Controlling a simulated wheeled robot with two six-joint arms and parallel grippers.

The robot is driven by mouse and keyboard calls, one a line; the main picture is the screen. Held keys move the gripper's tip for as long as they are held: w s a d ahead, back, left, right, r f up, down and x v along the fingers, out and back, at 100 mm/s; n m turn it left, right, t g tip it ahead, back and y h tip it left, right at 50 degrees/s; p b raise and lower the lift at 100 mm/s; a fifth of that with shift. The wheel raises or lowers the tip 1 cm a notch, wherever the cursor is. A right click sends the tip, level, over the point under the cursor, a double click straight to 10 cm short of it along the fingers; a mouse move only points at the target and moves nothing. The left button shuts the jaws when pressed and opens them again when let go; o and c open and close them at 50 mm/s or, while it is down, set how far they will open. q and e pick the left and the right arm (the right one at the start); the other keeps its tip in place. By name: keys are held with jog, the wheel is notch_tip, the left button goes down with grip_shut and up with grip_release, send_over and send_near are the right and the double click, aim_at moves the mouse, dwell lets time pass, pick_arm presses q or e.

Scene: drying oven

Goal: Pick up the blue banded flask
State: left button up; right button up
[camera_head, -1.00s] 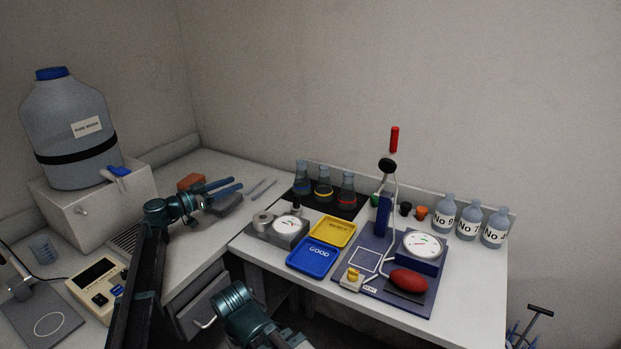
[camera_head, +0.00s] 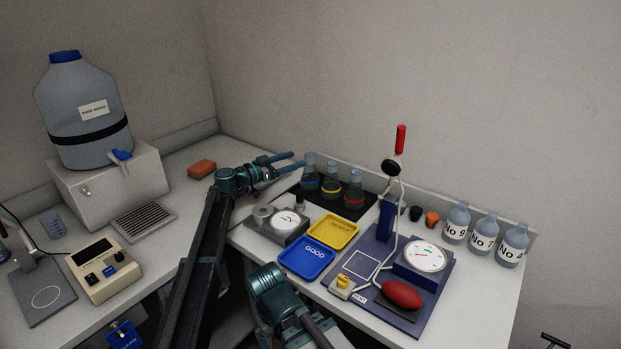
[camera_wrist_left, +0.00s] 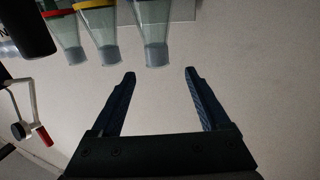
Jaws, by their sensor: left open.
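The blue banded flask (camera_head: 310,181) stands leftmost of three conical flasks on a black mat at the back of the right-hand table. My left gripper (camera_head: 297,159) is open and empty, its fingertips just left of this flask's neck, apart from it as far as I can tell. In the left wrist view, where things appear upside down, the flask's grey neck (camera_wrist_left: 156,54) is ahead, roughly in line with the gap between the open fingers (camera_wrist_left: 160,73); its band is not visible there. A teal arm joint of mine shows low in the head view, but no right fingers are visible.
The yellow banded flask (camera_head: 331,191) and red banded flask (camera_head: 354,196) stand close on the right. A grey dial device (camera_head: 285,226), yellow tray (camera_head: 333,231) and blue tray (camera_head: 306,259) lie in front.

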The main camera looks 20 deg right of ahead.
aim_at(306, 157)
pick_arm(q)
jog(key=shift+d, duration=0.25)
jog(key=x, duration=0.5)
jog(key=shift+s+f, duration=0.1)
jog(key=shift+f, duration=0.05)
jog(key=shift+c, duration=0.2)
grip_shut()
dwell(1.0)
